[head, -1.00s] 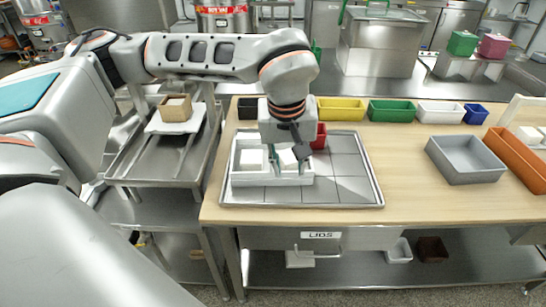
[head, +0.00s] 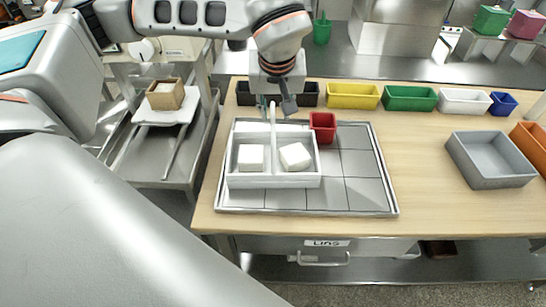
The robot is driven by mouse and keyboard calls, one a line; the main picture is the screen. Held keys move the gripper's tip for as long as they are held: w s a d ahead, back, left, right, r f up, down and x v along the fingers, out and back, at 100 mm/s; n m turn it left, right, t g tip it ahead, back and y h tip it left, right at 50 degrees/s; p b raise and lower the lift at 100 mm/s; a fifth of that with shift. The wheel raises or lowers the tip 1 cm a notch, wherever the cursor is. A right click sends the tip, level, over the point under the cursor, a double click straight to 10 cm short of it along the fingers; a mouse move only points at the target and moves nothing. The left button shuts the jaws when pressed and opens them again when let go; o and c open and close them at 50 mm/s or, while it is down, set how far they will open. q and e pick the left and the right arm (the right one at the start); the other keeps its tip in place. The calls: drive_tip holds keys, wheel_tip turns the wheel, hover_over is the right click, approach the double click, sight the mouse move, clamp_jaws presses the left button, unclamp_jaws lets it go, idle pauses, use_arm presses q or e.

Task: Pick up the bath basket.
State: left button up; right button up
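The bath basket is most likely the white two-compartment carrier (head: 273,181) with an upright central handle. It sits on the gridded metal tray (head: 346,192), with one white block (head: 251,157) in the left compartment and another white block (head: 295,156) in the right one. My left gripper (head: 277,107) is at the top of the handle in the picture. Its two fingers look apart, one on each side of the handle top. I cannot tell whether they touch it. My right gripper is not in view.
A red bin (head: 323,127) stands just right of the carrier's back. Yellow (head: 353,96), green (head: 410,99), white and blue bins line the table's back edge. A grey bin (head: 491,160) and an orange one are at right. Bare wooden table (head: 425,160) lies between.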

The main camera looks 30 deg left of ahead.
sight(273, 118)
use_arm(q)
drive_tip(key=x, duration=0.3)
drive_tip(key=shift+s+a+f, duration=0.1)
drive_tip(key=shift+a+f, duration=0.2)
drive_tip(key=shift+a, duration=0.05)
drive_tip(key=shift+w+a+f, duration=0.1)
drive_tip(key=shift+w+f, duration=0.15)
drive_tip(key=shift+f, duration=0.2)
drive_tip(key=shift+f, duration=0.25)
drive_tip(key=shift+r, duration=0.1)
clamp_jaws()
